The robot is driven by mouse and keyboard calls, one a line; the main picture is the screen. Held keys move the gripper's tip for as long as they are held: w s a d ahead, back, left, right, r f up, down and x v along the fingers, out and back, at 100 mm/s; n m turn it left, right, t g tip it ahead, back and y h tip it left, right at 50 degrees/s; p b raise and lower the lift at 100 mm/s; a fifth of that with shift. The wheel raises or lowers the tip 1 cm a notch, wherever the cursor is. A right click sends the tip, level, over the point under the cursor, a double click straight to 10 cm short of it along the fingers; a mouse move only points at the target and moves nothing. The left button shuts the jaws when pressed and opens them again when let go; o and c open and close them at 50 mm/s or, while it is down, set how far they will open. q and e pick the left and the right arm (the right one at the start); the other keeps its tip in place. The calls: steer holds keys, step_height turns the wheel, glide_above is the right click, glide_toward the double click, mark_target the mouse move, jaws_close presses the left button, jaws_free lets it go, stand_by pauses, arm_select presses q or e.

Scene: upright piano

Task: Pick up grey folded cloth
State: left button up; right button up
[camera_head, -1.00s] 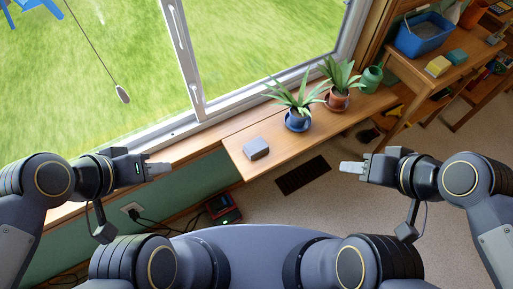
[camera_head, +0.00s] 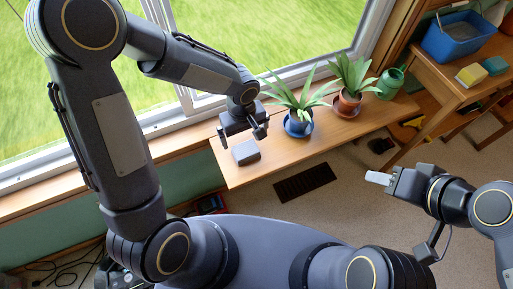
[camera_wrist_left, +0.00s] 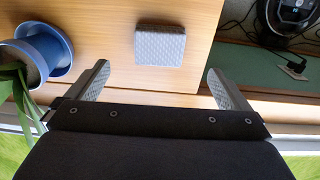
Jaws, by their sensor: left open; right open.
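The grey folded cloth (camera_head: 246,152) is a small block-like bundle lying on the wooden sill shelf near its left end. It also shows in the left wrist view (camera_wrist_left: 160,46), with a quilted texture. My left gripper (camera_head: 240,137) is open and empty above the shelf, just on the window side of the cloth. In the left wrist view its two fingers (camera_wrist_left: 159,88) are spread wider than the cloth, which lies beyond their tips and between their lines. My right gripper (camera_head: 378,178) is out over the floor at the right, away from the cloth.
A plant in a blue pot (camera_head: 298,125) stands on the shelf right of the cloth, close to my left gripper. A second potted plant (camera_head: 347,104) and a green watering can (camera_head: 391,82) stand farther right. The window frame (camera_head: 190,107) rises behind. A dark floor vent (camera_head: 305,182) lies below.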

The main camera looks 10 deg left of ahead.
mark_target(246, 151)
arm_select(q)
steer(key=shift+w+d+f, duration=0.15)
steer(key=shift+d+f, duration=0.35)
steer(key=shift+f, duration=0.6)
steer(key=f, duration=0.4)
steer(key=f+b, duration=0.1)
steer(key=f, duration=0.2)
steer(key=shift+a, duration=0.4)
steer(key=c, duration=1)
